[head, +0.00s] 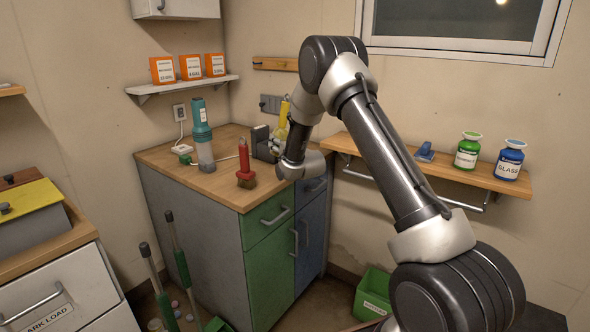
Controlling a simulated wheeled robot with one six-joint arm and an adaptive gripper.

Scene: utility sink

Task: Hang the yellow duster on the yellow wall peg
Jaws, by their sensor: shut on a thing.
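The yellow duster (284,113) shows as a narrow upright yellow shape above the back of the counter. Its lower part is hidden by my arm's wrist. My gripper (279,139) is small and partly hidden beside the wrist, at the duster's lower part, and is shut on it. Whether the duster touches the counter cannot be told. A wooden rail (275,64) is on the back wall above; part of it is hidden by my arm, and I cannot make out a yellow peg on it.
The counter (178,160) holds a red-handled brush (245,165), a teal bottle-like tool (202,134) and a dark block (262,143) close to my gripper. A shelf (450,168) with a green jar (467,150) and a blue jar (509,159) is at right.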

